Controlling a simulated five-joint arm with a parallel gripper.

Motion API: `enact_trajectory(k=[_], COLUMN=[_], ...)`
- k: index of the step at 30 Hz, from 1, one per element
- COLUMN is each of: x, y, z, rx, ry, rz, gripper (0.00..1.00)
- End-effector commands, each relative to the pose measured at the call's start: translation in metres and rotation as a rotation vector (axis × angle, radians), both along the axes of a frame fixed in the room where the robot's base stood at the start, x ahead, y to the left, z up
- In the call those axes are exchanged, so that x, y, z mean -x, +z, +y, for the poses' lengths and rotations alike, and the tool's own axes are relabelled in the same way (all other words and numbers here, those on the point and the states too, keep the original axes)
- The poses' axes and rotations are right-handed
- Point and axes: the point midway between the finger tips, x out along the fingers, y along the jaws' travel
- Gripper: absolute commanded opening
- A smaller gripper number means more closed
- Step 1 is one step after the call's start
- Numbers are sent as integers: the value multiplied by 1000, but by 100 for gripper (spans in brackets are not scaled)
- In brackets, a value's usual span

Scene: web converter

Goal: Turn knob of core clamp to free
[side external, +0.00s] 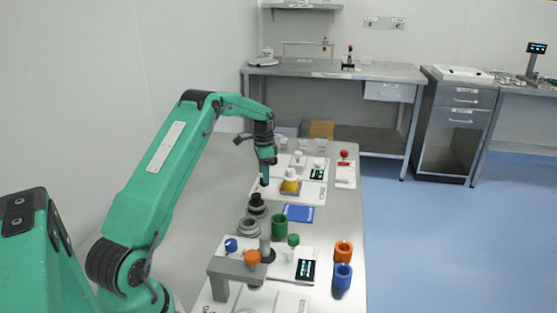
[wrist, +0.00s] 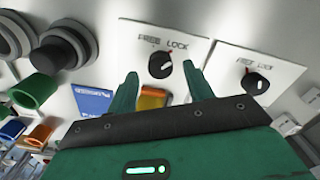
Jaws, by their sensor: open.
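In the wrist view, a black round knob (wrist: 161,66) sits on a white panel (wrist: 135,37) marked FREE and LOCK. Its white pointer mark leans up and right, towards LOCK. A second black knob (wrist: 257,84) on a similar FREE/LOCK panel (wrist: 284,70) is to the right. I cannot read which one is the core clamp. My gripper (wrist: 159,74) is open and empty, its two green fingers apart, with the first knob showing between and just beyond the tips. In the side view my gripper (side external: 264,181) points down over the bench; the black knobs are not clear there.
A yellow-topped piece (side external: 290,181) stands close right of my gripper. Black and grey round parts (side external: 249,226) and a blue card (side external: 299,213) lie nearer. A grey bracket (side external: 236,268) rises front left.

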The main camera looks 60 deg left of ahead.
Motion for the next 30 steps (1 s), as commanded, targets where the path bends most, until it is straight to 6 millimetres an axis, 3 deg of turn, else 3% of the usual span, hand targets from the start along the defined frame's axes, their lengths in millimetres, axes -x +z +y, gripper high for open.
enact_trajectory(k=[6,17,24,30], x=[0,0,0,0], y=[-19,-23,-23,-23], z=[0,0,0,0], rx=[0,-1,-1,-1], ry=[0,0,0,4], rz=[0,-1,-1,-1], gripper=[52,52,8,7])
